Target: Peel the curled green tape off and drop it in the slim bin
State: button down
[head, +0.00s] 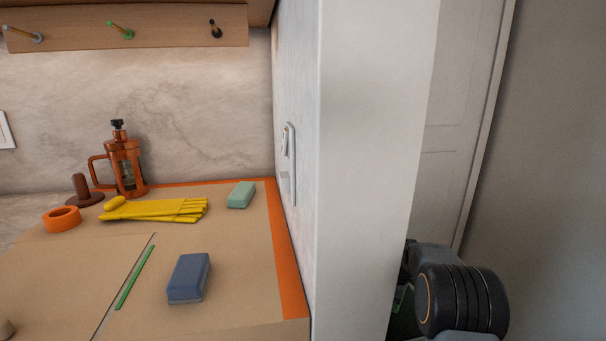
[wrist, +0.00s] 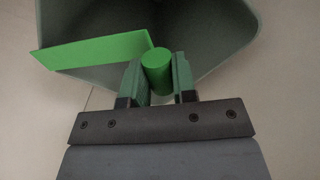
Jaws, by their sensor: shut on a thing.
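My gripper (wrist: 157,82) is shut on the curled green tape (wrist: 95,50) in the wrist view. The tape's rolled end sits between the fingers, and its flat tail sticks out to the left. Below it the slim bin (wrist: 245,45) shows as a dark opening with a grey-green wall. The tape overlaps the opening in the picture, and its tail reaches past the left rim. I cannot tell its height above the rim. In the head view my arm is at the lower right, partly hidden by the wall end.
The counter (head: 235,260) holds a thin green strip (head: 135,277), a blue block (head: 188,278), a green block (head: 241,195), yellow gloves (head: 155,210), an orange tape roll (head: 62,219) and a copper press (head: 124,165). A white wall end (head: 365,150) stands between counter and arm.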

jog(key=shift+f, duration=0.4)
jog(key=c, duration=0.9)
grip_release()
jog(key=shift+o, duration=0.2)
jog(key=shift+r, duration=0.15)
notch_tip(320, 180, up, 14)
jog(key=p, duration=0.3)
jog(key=shift+f, duration=0.2)
